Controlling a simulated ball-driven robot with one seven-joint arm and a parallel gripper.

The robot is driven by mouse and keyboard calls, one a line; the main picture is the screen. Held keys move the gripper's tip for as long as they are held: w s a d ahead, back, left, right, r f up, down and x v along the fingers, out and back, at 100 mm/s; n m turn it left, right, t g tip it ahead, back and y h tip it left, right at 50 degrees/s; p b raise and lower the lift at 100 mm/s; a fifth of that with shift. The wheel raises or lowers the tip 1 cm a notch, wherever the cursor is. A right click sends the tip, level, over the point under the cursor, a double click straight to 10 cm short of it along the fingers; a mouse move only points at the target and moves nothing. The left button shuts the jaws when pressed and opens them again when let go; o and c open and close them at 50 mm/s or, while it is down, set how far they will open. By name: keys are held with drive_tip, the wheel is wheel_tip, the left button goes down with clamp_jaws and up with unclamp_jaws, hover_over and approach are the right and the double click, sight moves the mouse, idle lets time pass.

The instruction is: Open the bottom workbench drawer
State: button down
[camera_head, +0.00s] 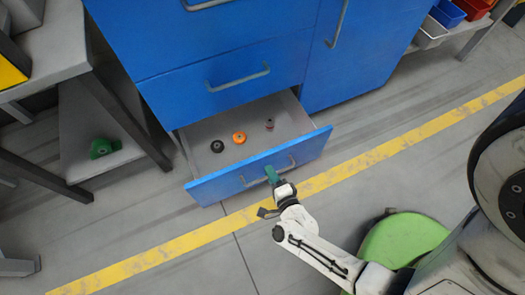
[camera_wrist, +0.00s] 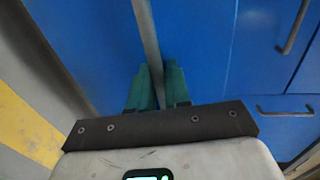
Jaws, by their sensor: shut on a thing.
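The bottom workbench drawer (camera_head: 262,165) of the blue workbench is pulled out. Its grey inside shows in the head view, holding a black round part (camera_head: 217,146), an orange round part (camera_head: 239,136) and a small dark part (camera_head: 269,124). My gripper (camera_head: 272,174) is at the drawer's front, with its green fingers at the grey bar handle (camera_head: 248,180). In the wrist view the green fingers (camera_wrist: 157,88) are shut on the handle (camera_wrist: 147,35), one on each side of the bar. The fingers hide part of the handle.
A closed drawer with a handle (camera_head: 238,78) sits above, and a blue cabinet door (camera_head: 345,55) is to the right. A grey table frame (camera_head: 100,110) with a green object (camera_head: 104,147) stands left. Open floor with a yellow line (camera_head: 375,150) lies in front.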

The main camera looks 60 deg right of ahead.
drive_tip(key=f+v, duration=0.2)
drive_tip(key=v, duration=1.1)
drive_tip(key=shift+s+a+f+b, duration=0.3)
drive_tip(key=shift+s+f+b, duration=0.05)
drive_tip(key=shift+b, duration=0.05)
drive_tip(key=c, duration=1.2)
unclamp_jaws()
drive_tip(key=shift+c, duration=0.2)
drive_tip(key=p+v, duration=0.1)
drive_tip(key=v, duration=0.9)
drive_tip(key=shift+s+a+p, duration=0.2)
drive_tip(key=shift+s+p, duration=0.1)
